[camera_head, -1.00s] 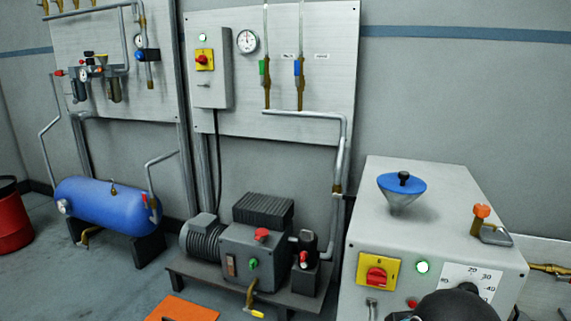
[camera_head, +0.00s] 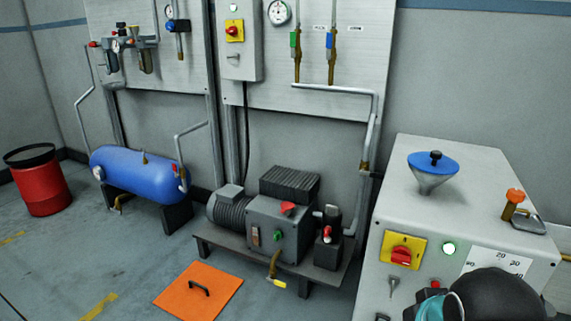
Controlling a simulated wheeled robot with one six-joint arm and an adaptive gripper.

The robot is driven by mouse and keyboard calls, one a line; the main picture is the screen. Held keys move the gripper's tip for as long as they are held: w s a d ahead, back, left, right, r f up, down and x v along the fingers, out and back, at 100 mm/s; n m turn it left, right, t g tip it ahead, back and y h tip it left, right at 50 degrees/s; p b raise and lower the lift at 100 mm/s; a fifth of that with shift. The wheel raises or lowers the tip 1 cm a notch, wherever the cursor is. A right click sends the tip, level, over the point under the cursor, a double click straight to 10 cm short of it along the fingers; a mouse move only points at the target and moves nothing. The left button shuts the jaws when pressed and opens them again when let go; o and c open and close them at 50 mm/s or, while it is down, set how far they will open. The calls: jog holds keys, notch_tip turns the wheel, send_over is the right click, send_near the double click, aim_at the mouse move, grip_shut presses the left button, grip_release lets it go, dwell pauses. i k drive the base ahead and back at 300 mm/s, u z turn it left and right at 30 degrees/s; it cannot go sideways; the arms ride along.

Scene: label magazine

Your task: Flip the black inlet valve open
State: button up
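I cannot pick out a black valve handle for certain in the head view. A dark upright fitting (camera_head: 333,217) with a red knob (camera_head: 327,232) stands at the right end of the pump unit (camera_head: 279,230). Valves with a green handle (camera_head: 295,40) and a blue handle (camera_head: 330,40) sit on the pipes of the wall panel. My gripper is not in view; only a dark, rounded part of my arm with a teal ring shows at the bottom right.
A pale cabinet (camera_head: 470,177) with a blue-topped funnel (camera_head: 433,163) and a yellow-and-red switch (camera_head: 402,251) stands at the right. A blue tank (camera_head: 135,172), a red bin (camera_head: 40,182) and an orange floor plate (camera_head: 180,296) are left. Open floor lies at the lower left.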

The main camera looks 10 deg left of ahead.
aim_at(381, 176)
jog(key=u, duration=0.55)
jog(key=k, duration=1.3)
jog(key=u, duration=1.1)
jog(key=i, duration=1.35)
jog(key=z, duration=0.8)
jog(key=i, duration=0.4)
jog(key=z, duration=0.45)
